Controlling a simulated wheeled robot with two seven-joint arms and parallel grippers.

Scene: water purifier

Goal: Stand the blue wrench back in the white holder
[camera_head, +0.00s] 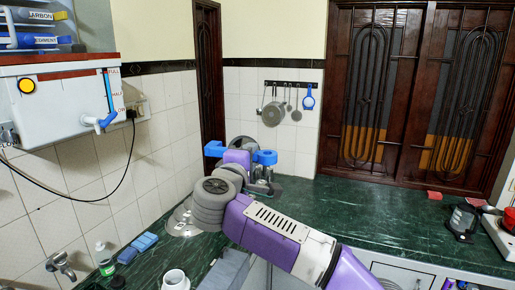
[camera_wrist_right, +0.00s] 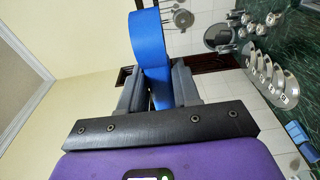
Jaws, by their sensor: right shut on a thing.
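My right gripper (camera_head: 238,158) reaches over the green counter from the lower right in the head view. In the right wrist view, the right gripper (camera_wrist_right: 157,88) is shut on the blue wrench (camera_wrist_right: 150,45), whose broad curved band extends beyond the fingers. In the head view, blue parts, apparently of the wrench (camera_head: 265,157), show on both sides of the gripper; the arm hides some of it. A white round open-topped object (camera_head: 175,280), which may be the holder, stands at the bottom edge, partly cut off and well away from the gripper. My left gripper is not in view.
The white purifier tank (camera_head: 65,100) hangs on the left wall. A soap bottle (camera_head: 105,262), a blue sponge (camera_head: 144,242) and a tap (camera_head: 61,266) are at lower left. Utensils hang from a rack (camera_head: 291,85). The green counter (camera_head: 350,215) has free room right of the arm.

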